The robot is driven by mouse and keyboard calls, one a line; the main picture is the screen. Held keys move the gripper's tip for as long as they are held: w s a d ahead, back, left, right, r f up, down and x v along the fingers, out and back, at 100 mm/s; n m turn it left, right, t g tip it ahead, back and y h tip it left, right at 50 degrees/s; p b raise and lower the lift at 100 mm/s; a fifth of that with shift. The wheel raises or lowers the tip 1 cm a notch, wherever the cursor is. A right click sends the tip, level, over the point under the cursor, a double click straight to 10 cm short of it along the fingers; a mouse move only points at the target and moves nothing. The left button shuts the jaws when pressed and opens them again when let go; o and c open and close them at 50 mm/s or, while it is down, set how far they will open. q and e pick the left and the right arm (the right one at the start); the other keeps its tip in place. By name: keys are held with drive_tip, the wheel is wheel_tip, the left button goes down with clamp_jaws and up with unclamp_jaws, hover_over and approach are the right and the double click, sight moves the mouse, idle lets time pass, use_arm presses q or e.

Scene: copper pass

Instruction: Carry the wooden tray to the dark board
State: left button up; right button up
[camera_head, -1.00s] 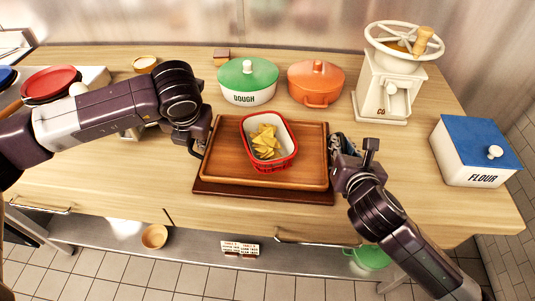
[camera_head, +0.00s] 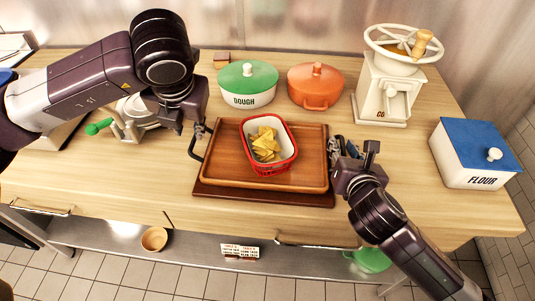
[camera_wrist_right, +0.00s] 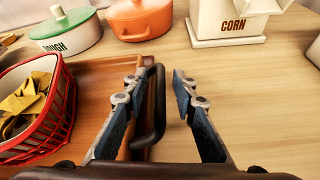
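The wooden tray (camera_head: 225,178) appears to lie on the dark board (camera_head: 262,198), whose front strip shows below it. A red-rimmed basket (camera_head: 270,168) with yellow chips stands on the tray. The tray's left dark handle (camera_head: 198,143) is free. My left gripper (camera_head: 189,122) is above and behind that handle, apart from it; its fingers are mostly hidden. My right gripper (camera_head: 343,150) is at the tray's right side. In the right wrist view its fingers (camera_wrist_right: 163,78) are spread, with the right handle (camera_wrist_right: 157,110) between them, near the left finger.
Behind the tray stand a green-lidded dough pot (camera_head: 247,84), an orange pot (camera_head: 316,86) and a white corn mill (camera_head: 386,92). A blue-lidded flour box (camera_head: 474,152) is at the right. A green-handled device (camera_head: 130,118) stands left, by my left arm.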

drive_tip(key=shift+s, duration=0.1)
use_arm(q)
drive_tip(key=shift+s+d+r, duration=0.1)
drive_tip(key=shift+s+r, duration=0.15)
drive_tip(key=shift+r, duration=0.3)
use_arm(e)
drive_tip(key=v, duration=0.7)
drive_tip(key=shift+s+r, duration=0.1)
